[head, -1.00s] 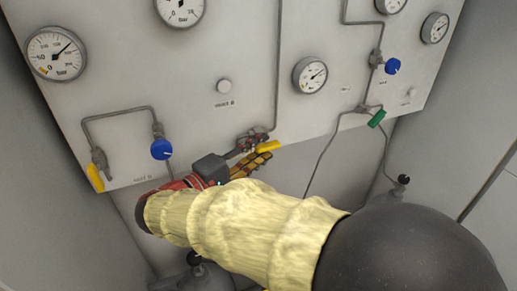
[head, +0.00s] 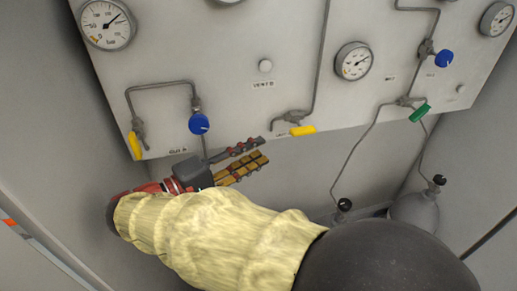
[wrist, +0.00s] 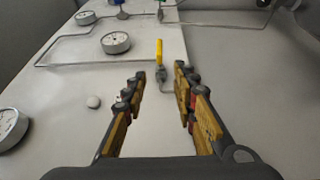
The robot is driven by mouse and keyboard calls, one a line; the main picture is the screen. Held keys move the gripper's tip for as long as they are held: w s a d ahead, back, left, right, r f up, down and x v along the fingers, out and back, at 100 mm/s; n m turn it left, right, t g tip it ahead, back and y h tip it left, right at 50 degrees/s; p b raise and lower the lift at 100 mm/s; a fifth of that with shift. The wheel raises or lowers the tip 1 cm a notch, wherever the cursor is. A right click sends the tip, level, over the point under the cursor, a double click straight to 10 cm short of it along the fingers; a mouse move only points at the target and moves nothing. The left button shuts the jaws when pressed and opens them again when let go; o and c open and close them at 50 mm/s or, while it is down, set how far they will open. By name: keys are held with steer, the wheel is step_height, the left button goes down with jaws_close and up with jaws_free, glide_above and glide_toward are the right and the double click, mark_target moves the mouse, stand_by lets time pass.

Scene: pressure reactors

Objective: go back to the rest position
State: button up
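My gripper (head: 264,149) is open and empty in the head view, below the lower edge of the panel and left of the middle yellow valve handle (head: 302,130). In the wrist view my gripper (wrist: 160,73) has its two fingers apart with nothing between the pads. The yellow handle (wrist: 159,51) stands beyond the fingertips there, apart from them. In the head view the handle lies roughly sideways, pointing right. My arm in its pale yellow cover reaches in from the lower right.
The grey panel (head: 230,105) carries gauges, pipes and valves. A blue knob (head: 199,123) and another yellow handle (head: 135,145) are left of the gripper. A green handle (head: 419,113) and a grey vessel (head: 414,210) are at the right. Wall lies below the panel.

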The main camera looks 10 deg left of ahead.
stand_by(0.3)
step_height(320, 180, down, 9)
steer(key=n+g+y, duration=0.2)
steer(key=n+y, duration=0.1)
steer(key=n, duration=0.1)
steer(key=s+d+f+g+y, duration=0.4)
steer(key=s+d+f+g, duration=0.3)
steer(key=f, duration=0.3)
steer(key=s+d+r+m+t+y, duration=0.1)
steer(key=s+d+r+m+y, duration=0.2)
steer(key=d+m, duration=0.3)
steer(key=s+d+r+m+t+y, duration=0.1)
steer(key=s+d+r+m+y, duration=0.2)
steer(key=d, duration=0.9)
steer(key=s+m, duration=0.2)
steer(key=m, duration=0.1)
steer(key=shift+s+d+r+m+y, duration=0.2)
steer(key=shift+r+m+y, duration=0.1)
steer(key=shift+r, duration=0.05)
